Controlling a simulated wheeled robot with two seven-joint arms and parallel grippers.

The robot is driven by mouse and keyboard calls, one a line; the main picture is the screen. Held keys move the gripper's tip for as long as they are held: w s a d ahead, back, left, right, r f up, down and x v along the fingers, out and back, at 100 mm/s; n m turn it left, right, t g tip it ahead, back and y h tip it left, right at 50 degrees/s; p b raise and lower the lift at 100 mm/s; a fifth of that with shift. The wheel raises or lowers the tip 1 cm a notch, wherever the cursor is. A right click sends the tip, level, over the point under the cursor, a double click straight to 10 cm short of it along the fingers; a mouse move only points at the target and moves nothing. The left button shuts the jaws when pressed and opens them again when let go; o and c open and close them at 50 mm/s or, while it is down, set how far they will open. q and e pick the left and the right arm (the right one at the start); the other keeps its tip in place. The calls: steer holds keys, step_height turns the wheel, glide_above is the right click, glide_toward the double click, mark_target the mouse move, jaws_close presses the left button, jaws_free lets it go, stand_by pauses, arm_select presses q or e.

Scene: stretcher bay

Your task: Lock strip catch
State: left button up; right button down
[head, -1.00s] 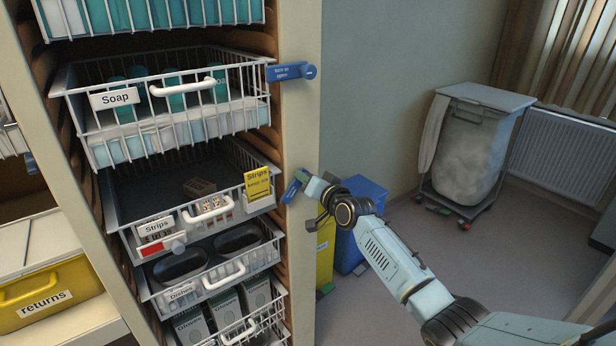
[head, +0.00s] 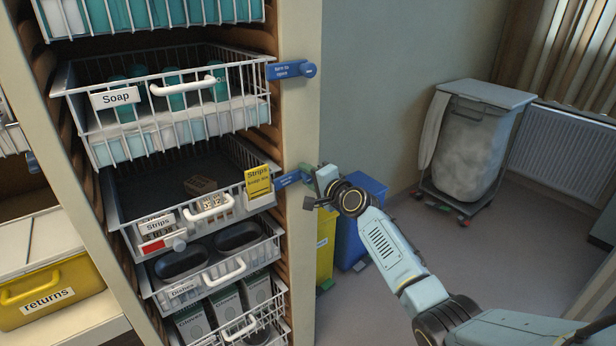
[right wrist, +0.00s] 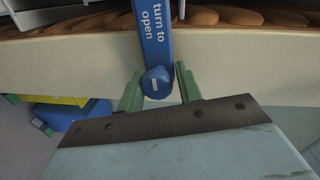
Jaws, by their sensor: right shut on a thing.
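The blue strip catch (head: 289,180) is on the cream post at the right end of the Strips basket (head: 165,226). It lies nearly level, its left end at the basket's corner beside the yellow Strips tag (head: 258,181). My right gripper (head: 306,173) is shut on the catch's knob end. In the right wrist view, the green fingers (right wrist: 158,92) stand on both sides of the round blue knob (right wrist: 156,84), and the catch's arm (right wrist: 154,32) reads "turn to open". My left gripper is not in view.
The Soap basket (head: 115,150) above has a similar level blue catch (head: 290,71). The Dishes basket (head: 183,292) is below. A yellow bin (head: 325,245) and a blue bin (head: 352,245) stand beside the post. A laundry trolley (head: 475,140) is farther right, with open floor in front.

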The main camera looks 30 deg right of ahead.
steer(key=shift+s+d+f, duration=0.15)
steer(key=shift+f, duration=0.35)
steer(key=c, duration=1.3)
jaws_free()
steer(key=shift+o, duration=1)
steer(key=shift+r, duration=0.25)
steer(key=s+d+r+p, duration=0.1)
steer(key=s+d, duration=0.1)
steer(key=s, duration=1.1)
steer(key=shift+r, duration=0.3)
